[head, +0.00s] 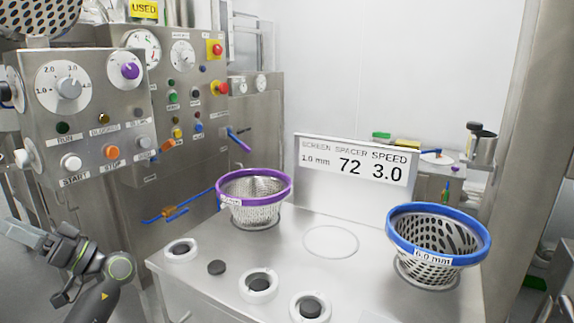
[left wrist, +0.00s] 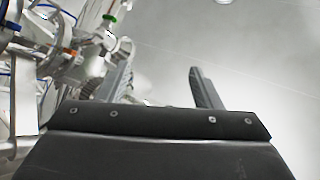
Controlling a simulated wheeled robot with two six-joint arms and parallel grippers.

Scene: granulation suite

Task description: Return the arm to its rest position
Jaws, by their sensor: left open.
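My left arm comes in at the lower left of the head view, and its gripper (head: 22,234) is beside the front of the control panel, low and left of the steel table. In the left wrist view the gripper (left wrist: 160,76) has its two fingers apart with nothing between them. Beyond them are a pale wall or ceiling and blurred pipework at the left. My right gripper is not in view.
The control panel (head: 105,110) with dials and buttons stands close to my left arm. The steel table (head: 215,300) bears a purple-rimmed basket (head: 254,205), a blue-rimmed basket (head: 438,240), several white rings and a sign (head: 356,170) reading 72 and 3.0.

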